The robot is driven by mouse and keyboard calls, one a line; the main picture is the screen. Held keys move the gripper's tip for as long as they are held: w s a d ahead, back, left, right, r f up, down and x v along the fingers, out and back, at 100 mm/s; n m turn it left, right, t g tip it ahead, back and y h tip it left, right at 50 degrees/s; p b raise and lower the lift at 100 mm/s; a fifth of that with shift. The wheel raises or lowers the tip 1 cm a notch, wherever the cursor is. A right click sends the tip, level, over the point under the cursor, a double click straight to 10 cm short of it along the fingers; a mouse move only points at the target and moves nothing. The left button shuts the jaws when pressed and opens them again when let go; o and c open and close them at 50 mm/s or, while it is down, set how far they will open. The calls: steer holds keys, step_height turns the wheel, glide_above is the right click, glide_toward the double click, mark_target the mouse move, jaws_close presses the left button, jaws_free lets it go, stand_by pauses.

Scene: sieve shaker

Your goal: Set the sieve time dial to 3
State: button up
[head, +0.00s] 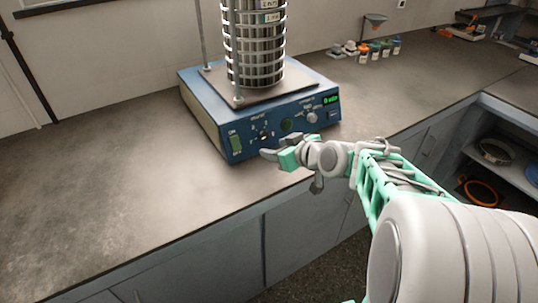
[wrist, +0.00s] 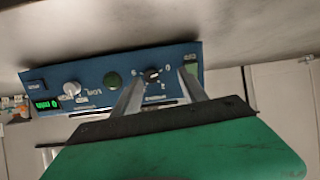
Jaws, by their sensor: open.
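The sieve shaker (head: 215,117) is a blue box on the worktop with a sieve stack on it. On its front panel is a small black dial (head: 264,135) with markings around it, left of a dark green round part. In the wrist view, which is upside down, the dial (wrist: 152,75) shows between my gripper's fingers. Its exact setting is too small to read. A pale knob (head: 311,117) sits further right, below a lit green display (head: 330,100). My gripper (wrist: 160,77) is open and empty, in front of the panel. I cannot tell whether the fingers touch the dial.
A green ON/OFF switch (head: 235,143) sits left of the dial, close to one finger in the wrist view. The sieve stack (head: 255,45) stands between upright rods. Small bottles (head: 375,50) stand at the back. The worktop (head: 100,150) to the left is clear.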

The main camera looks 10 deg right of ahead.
mark_target(265, 136)
steer(key=shift+t, duration=0.8)
steer(key=w, duration=0.2)
steer(key=w+f, duration=0.1)
steer(key=w, duration=0.2)
steer(key=w+f, duration=0.1)
steer(key=w, duration=0.2)
steer(key=shift+w+a, duration=0.2)
steer(key=shift+a, duration=0.2)
steer(key=shift+c, duration=0.5)
jaws_close()
steer(key=shift+a, duration=0.1)
